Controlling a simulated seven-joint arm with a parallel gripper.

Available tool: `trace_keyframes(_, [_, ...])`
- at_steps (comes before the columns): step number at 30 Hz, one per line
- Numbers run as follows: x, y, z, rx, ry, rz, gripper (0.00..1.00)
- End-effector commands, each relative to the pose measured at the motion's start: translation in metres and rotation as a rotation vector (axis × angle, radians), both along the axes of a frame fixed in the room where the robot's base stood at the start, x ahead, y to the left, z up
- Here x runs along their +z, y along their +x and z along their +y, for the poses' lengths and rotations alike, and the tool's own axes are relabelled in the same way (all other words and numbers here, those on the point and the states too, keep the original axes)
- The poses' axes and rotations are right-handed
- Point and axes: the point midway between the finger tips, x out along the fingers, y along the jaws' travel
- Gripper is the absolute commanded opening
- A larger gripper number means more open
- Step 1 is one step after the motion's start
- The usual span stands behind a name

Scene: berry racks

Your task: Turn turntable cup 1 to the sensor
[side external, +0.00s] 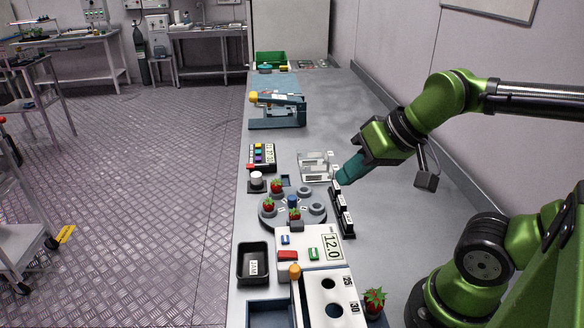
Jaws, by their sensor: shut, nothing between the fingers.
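The grey round turntable (273,219) lies on the bench in the side external view. Several cups stand around its blue centre knob (292,201). Strawberries (276,186) sit in some cups, and other cups, such as the one at the right (316,208), look empty. The cup numbers are too small to read, so I cannot tell which is cup 1. A small dark block (297,226) is at the turntable's front edge; I cannot tell whether it is the sensor. My gripper (342,183), with teal fingers, is shut and empty, right of the turntable and apart from it.
A black rack (344,215) stands right of the turntable, with a clear holder (315,167) behind. In front are a white unit reading 12.0 (310,244) and a black tray (253,264). A white cylinder (257,176) stands at left. The bench beyond the rack at right is clear.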

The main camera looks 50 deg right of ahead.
Motion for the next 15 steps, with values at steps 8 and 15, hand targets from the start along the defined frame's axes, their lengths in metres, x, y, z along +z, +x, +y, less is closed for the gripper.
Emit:
trace_keyframes(8, [-0.015, 0.021, -0.005, -0.01, 0.007, 0.108, 0.43])
trace_keyframes(15, [-0.024, 0.094, -0.031, -0.01, -0.029, 0.306, 0.54])
